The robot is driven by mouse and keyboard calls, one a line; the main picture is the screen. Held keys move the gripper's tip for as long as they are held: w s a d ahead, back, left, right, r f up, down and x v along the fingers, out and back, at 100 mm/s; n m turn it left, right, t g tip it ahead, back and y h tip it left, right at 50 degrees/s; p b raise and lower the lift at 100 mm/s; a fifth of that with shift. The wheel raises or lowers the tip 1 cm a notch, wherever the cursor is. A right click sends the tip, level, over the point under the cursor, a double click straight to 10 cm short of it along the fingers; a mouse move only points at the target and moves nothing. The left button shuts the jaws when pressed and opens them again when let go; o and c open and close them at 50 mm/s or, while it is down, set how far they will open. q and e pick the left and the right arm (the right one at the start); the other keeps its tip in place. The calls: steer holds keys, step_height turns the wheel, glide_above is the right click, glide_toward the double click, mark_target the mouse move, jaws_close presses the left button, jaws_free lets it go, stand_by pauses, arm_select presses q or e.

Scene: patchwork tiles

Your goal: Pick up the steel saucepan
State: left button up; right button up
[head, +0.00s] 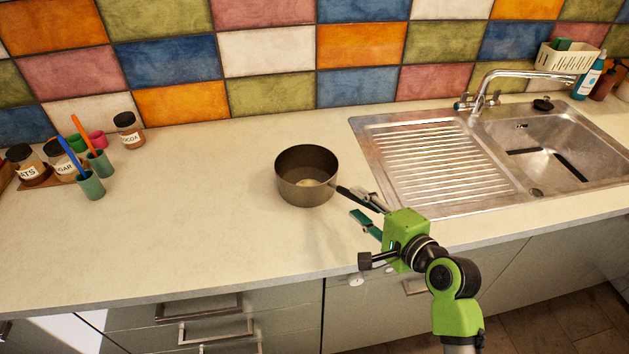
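The steel saucepan (306,188) stands upright on the pale counter, left of the sink's drainboard. It is dull brown-grey and open at the top, with a small pale patch on its inner bottom. Its dark handle points to the lower right, towards my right gripper (362,208). That gripper is open, its two fingers apart at the handle's outer part. The near finger with a green pad is clear of the handle; I cannot tell whether the far finger touches it. My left gripper is not in view.
The steel sink (540,150) with its tap (490,90) lies to the right. Jars, green cups and utensils stand at the left, with a cocoa jar (129,133) behind. The counter (200,220) left of the saucepan is clear. The tiled wall bounds the back.

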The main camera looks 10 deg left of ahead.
mark_target(346, 191)
steer(key=shift+p+x, duration=0.75)
steer(key=shift+x, duration=2.55)
steer(key=shift+r, duration=0.2)
jaws_close()
steer(key=shift+w+r, duration=0.1)
steer(key=shift+r, duration=0.05)
